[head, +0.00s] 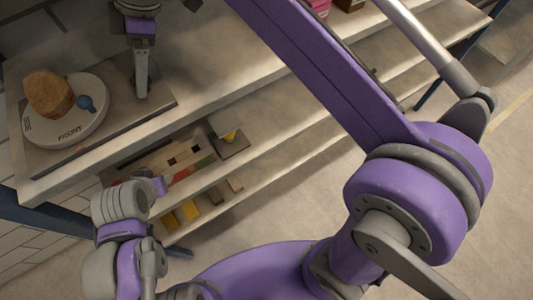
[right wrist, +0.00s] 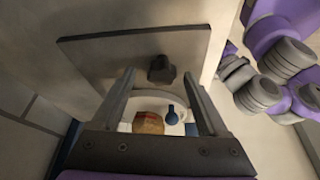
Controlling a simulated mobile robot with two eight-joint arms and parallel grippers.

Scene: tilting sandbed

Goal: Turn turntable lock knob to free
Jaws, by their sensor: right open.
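The turntable (head: 88,132) is a round pale disc marked FRONT, on a grey board (head: 160,104) at the left of the head view. A dark lobed knob (right wrist: 160,71) stands on the same board in the right wrist view; my gripper hides it in the head view. I cannot read its lock position. My right gripper (head: 141,92) is above the board, right of the disc. In the right wrist view its open, empty fingers (right wrist: 160,76) lie to either side of the knob in the picture; no contact shows. My left gripper cannot be made out.
A tan, lumpy object with a reddish band (head: 49,94) and a blue round-headed piece (head: 86,103) are on the disc. The bench (head: 215,78) is clear right of the board. Lower shelves hold wooden pieces (head: 168,160) and yellow blocks (head: 188,210).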

